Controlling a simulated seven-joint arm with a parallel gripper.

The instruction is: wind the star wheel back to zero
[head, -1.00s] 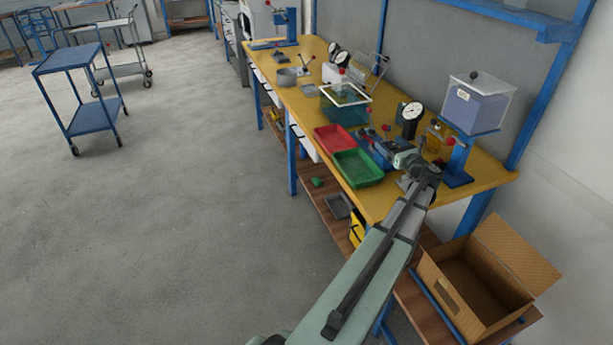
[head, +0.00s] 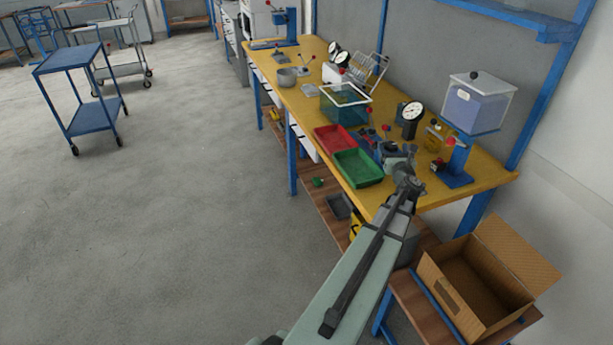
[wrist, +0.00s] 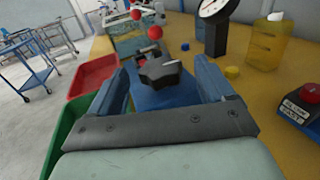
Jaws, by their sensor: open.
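The star wheel (wrist: 160,70) is a dark lobed knob with a small light mark, on a blue base (wrist: 165,97) in the wrist view. My gripper (wrist: 161,66) is open, with one blue finger on each side of the star wheel in that view. I see gaps between fingers and knob and cannot tell the depth between them. In the head view my gripper (head: 397,158) is over the bench beside the green tray, and the star wheel cannot be made out there.
The green tray (head: 358,168) and red tray (head: 333,138) lie left of my gripper. A dial gauge (head: 411,112), an amber bottle (wrist: 263,48) and a dark box with a red button (wrist: 304,105) stand right of it. Red-balled levers (wrist: 155,32) rise behind the wheel.

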